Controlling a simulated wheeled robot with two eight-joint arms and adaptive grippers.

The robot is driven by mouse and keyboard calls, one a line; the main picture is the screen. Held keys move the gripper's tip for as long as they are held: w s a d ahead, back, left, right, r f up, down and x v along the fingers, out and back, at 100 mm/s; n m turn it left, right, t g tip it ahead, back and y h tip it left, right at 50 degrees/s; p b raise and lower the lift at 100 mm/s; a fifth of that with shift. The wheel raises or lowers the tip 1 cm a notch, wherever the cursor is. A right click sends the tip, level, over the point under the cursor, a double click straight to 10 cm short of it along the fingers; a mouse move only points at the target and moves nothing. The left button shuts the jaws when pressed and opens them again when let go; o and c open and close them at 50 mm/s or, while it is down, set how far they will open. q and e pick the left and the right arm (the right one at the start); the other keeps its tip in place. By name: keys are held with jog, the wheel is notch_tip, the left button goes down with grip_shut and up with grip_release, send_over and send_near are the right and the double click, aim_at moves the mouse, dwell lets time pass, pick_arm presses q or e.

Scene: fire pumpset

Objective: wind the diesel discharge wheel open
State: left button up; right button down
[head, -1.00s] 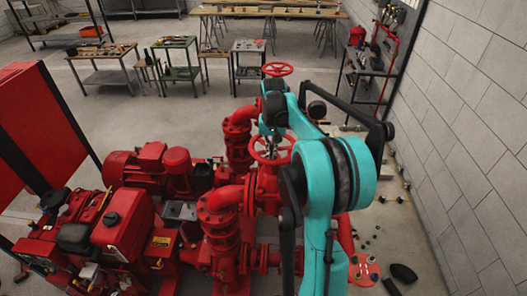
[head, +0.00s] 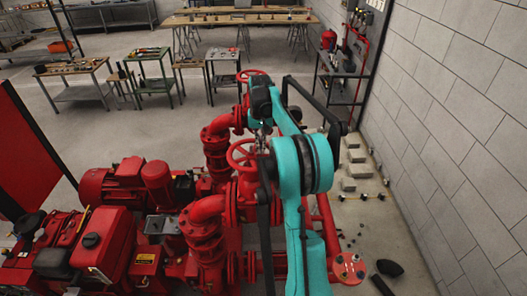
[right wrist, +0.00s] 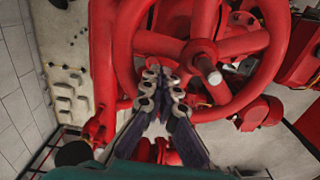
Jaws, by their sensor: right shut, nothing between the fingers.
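Two red handwheels stand on the red pump pipework in the head view. The nearer wheel (head: 233,147), on the diesel engine's side, is close to my right gripper (head: 263,139); the farther wheel (head: 254,74) is behind it. In the right wrist view a red spoked wheel (right wrist: 256,88) fills the upper middle, with its hub and pale stem end showing. My right gripper (right wrist: 163,88) is shut and empty, its fingertips in front of the rim's lower left part. I cannot tell whether they touch it. My left gripper is out of view.
The red diesel engine (head: 100,240) and pump pipes (head: 205,210) crowd the left and middle. A block wall (head: 450,130) bounds the right side, with pale blocks (head: 357,170) on the floor along it. Work tables (head: 75,70) stand at the back.

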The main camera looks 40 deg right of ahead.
jog(key=w+a, duration=0.2)
jog(key=w, duration=0.1)
jog(key=shift+w+a, duration=0.1)
jog(key=shift+w, duration=0.15)
jog(key=a, duration=0.1)
jog(key=w+a, duration=0.1)
jog(key=a, duration=0.1)
jog(key=shift+a+f, duration=0.1)
jog(key=shift+a, duration=0.15)
jog(key=s+a, duration=0.1)
jog(key=s, duration=0.1)
jog(key=s+a+b, duration=0.1)
jog(key=s, duration=0.1)
jog(key=s+a+b, duration=0.1)
jog(key=shift+s+a, duration=0.4)
jog(key=shift+s+d, duration=0.1)
jog(key=shift+s, duration=0.15)
jog(key=shift+w, duration=0.55)
notch_tip(320, 180, up, 8)
jog(key=p, duration=0.5)
